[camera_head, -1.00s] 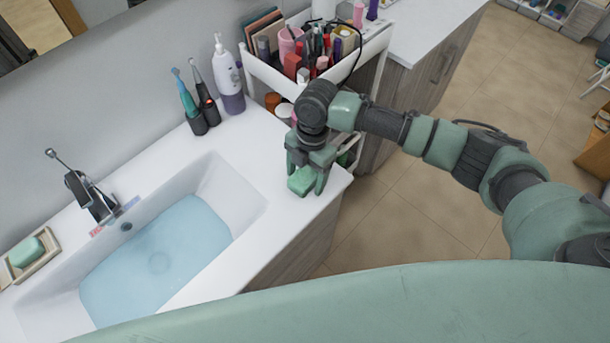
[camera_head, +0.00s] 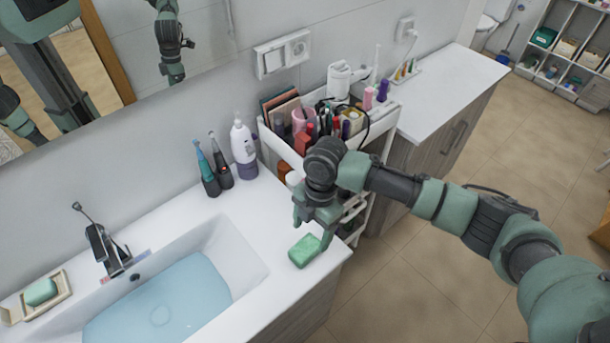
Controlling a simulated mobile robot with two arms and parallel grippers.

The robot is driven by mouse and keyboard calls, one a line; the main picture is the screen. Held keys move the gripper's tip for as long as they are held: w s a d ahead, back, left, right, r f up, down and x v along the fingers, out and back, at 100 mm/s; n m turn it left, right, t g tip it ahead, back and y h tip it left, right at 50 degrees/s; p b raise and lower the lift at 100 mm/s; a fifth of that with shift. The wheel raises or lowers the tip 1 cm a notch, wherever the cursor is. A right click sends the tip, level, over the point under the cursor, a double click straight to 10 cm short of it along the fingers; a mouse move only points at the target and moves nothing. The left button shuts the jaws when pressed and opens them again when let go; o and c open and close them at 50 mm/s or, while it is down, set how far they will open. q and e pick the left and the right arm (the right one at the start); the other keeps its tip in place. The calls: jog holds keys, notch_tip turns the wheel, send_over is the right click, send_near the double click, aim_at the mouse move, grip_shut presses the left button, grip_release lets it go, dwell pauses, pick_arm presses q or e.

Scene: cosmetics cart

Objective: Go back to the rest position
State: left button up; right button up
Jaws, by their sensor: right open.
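My right gripper (camera_head: 312,228) is open and hangs over the right end of the white sink counter. A green sponge-like block (camera_head: 304,250) lies on the counter near its right front edge, just below and beside the fingers. I cannot tell if a finger still touches it. My right arm comes in from the lower right and is stretched out over the floor. My left gripper is not in view.
The cosmetics cart (camera_head: 268,143) stands behind the gripper, full of bottles and brushes. A lotion bottle (camera_head: 243,152) and electric toothbrushes (camera_head: 207,172) stand on the counter. The sink (camera_head: 232,253) holds water. A green soap (camera_head: 40,291) lies in its dish at left.

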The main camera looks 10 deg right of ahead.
jog(key=shift+d, duration=0.1)
jog(key=s+a+m+t+y, duration=0.25)
jog(key=s+a+m, duration=0.35)
jog(key=s+m, duration=0.35)
jog(key=s+d+m+t+h, duration=0.1)
jog(key=s+d+m, duration=0.3)
jog(key=d+m, duration=0.15)
jog(key=s+d+r+m+h, duration=0.1)
jog(key=s+d+m, duration=0.25)
jog(key=d, duration=0.35)
jog(key=s+d+m+t+h, duration=0.1)
jog(key=s+d+m+h, duration=0.15)
jog(key=d+m, duration=0.3)
notch_tip(320, 180, down, 32)
jog(key=s+n+g+y+b, duration=0.1)
jog(key=b, duration=0.7)
pick_arm(q)
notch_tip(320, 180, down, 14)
jog(key=b, duration=0.6)
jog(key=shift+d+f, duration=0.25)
pick_arm(e)
jog(key=s+d+f, duration=0.1)
jog(key=s+f, duration=0.8)
jog(key=f, duration=0.3)
jog(key=s+d+f+g, duration=0.1)
jog(key=s+d+f, duration=0.1)
jog(key=s+f, duration=0.7)
notch_tip(320, 180, down, 4)
jog(key=shift+d, duration=0.25)
